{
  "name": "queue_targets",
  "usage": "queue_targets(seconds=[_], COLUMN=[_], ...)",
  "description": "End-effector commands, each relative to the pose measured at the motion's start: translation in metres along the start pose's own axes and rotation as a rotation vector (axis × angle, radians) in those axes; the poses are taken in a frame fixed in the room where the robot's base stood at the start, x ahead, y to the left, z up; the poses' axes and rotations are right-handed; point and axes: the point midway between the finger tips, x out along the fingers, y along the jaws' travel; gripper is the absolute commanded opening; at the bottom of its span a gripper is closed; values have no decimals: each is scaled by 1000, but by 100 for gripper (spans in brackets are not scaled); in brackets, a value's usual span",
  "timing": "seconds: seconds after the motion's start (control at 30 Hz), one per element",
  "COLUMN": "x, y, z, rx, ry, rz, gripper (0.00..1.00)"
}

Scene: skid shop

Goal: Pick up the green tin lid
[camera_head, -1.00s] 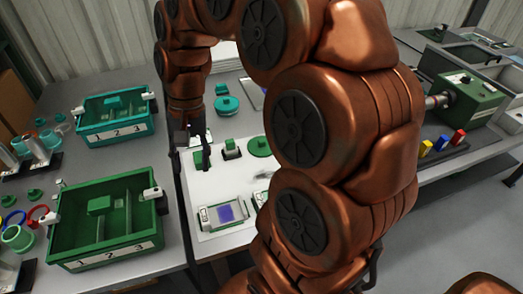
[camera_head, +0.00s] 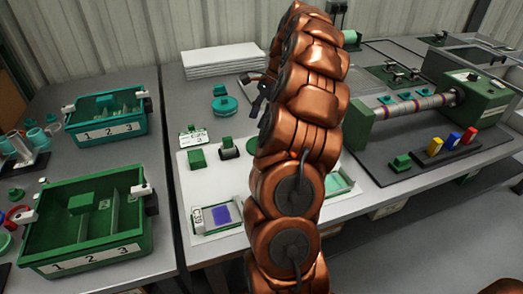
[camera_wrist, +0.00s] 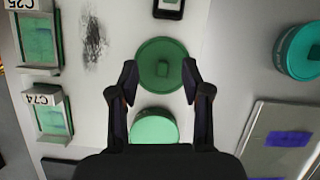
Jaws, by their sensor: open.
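Nothing is between the fingers in a grip. A paler green round piece (camera_wrist: 153,127) lies below the lid in the picture, between the fingers. How high my fingers are above the lid I cannot tell.
Small green blocks (camera_head: 197,158) and framed cards (camera_head: 215,217) lie on the sheet. A teal bin (camera_head: 103,138) and a green bin (camera_head: 95,258) stand left; a green machine (camera_head: 470,98) stands right.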

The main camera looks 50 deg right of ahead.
Motion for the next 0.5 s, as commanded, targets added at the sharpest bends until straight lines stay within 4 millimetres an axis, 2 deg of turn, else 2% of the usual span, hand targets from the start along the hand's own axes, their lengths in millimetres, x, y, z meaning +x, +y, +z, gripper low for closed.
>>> queue_targets(seconds=[0.03,0.2,0.5], x=[5,5,23], y=[0,-1,-1], z=[-18,-45,-49], rx=[47,132,149], ry=[-1,0,-2], rz=[-7,-26,-25], gripper=[48,48,48])
